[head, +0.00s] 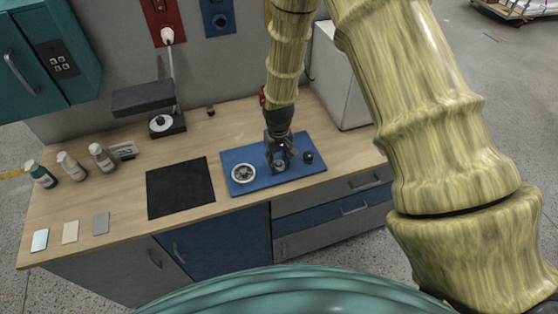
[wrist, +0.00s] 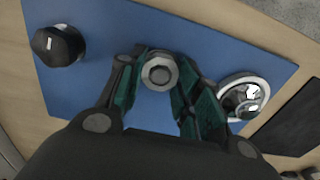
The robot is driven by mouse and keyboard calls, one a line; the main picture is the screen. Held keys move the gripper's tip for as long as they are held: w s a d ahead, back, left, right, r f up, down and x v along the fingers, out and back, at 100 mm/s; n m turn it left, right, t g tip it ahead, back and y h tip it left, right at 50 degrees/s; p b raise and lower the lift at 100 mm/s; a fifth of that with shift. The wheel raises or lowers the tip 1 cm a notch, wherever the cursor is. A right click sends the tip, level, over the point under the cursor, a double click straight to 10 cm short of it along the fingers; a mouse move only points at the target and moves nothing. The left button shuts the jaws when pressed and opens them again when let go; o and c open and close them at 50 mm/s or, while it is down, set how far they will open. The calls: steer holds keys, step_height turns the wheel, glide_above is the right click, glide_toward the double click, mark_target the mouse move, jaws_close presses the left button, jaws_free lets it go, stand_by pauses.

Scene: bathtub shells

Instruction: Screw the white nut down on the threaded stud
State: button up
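The white nut (wrist: 159,72) shows in the wrist view as a pale hexagon with a round grey centre, over the blue mat (wrist: 100,18). My gripper (wrist: 160,68) has its two green-padded fingers on either side of the nut, and they appear to touch it. The threaded stud cannot be told apart from the nut's centre from above. In the head view my gripper (head: 280,160) points down low over the blue mat (head: 232,158), and it largely hides the nut.
On the mat, a white-rimmed round part (head: 243,173) lies left of my gripper and a black knob (head: 308,157) right. A black mat (head: 180,187), several bottles (head: 72,165), sample plates (head: 70,232) and a black stand (head: 165,123) are farther left. A white box (head: 342,80) stands behind right.

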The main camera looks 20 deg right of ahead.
steer(key=m, duration=0.5)
steer(key=shift+c, duration=0.5)
steer(key=m, duration=0.5)
steer(key=shift+r+p, duration=0.1)
steer(key=shift+p, duration=0.3)
steer(key=o, duration=1.2)
step_height(320, 180, up, 12)
steer(key=shift+f, duration=0.1)
steer(key=shift+d, duration=0.1)
